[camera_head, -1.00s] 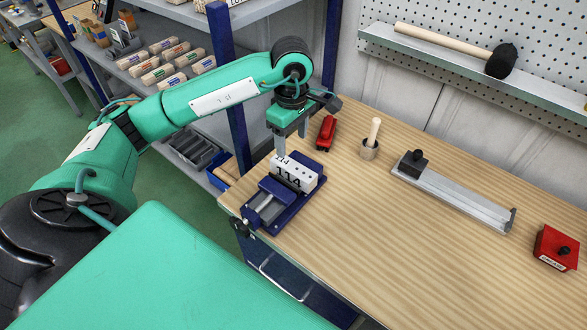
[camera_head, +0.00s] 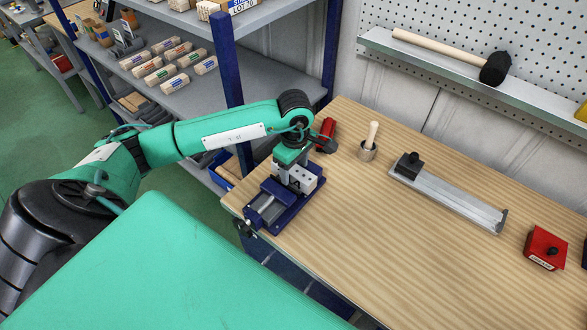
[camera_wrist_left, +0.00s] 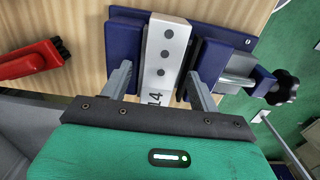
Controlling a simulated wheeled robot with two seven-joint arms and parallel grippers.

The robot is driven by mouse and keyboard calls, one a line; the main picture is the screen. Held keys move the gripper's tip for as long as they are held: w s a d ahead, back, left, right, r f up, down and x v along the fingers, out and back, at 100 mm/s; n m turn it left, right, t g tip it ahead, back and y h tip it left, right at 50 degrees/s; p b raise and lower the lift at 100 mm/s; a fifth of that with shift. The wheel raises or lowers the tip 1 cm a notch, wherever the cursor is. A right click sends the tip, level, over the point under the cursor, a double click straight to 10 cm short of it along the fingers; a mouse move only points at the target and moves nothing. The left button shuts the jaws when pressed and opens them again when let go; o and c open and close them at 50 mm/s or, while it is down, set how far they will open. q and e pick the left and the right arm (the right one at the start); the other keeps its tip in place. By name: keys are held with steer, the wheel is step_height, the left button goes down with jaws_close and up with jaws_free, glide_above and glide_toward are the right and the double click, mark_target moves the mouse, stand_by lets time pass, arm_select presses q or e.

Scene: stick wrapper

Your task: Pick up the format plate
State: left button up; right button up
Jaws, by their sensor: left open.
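The format plate is a pale block with dark holes and the number 114. It sits in a blue vise (camera_head: 283,214) at the near left corner of the bench, and part of it (camera_head: 304,179) shows beside my gripper. My left gripper (camera_head: 289,172) is right over the plate and hides much of it. In the left wrist view the plate (camera_wrist_left: 166,55) lies between the two open fingers of the gripper (camera_wrist_left: 159,72), one on each side. Contact cannot be told. The vise jaws (camera_wrist_left: 211,62) flank the plate. My right gripper is not in view.
A red tool (camera_head: 327,134) lies just behind the vise.

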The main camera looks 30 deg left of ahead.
arm_select(q)
steer(key=c, duration=1.3)
jaws_close()
steer(key=shift+r, duration=0.2)
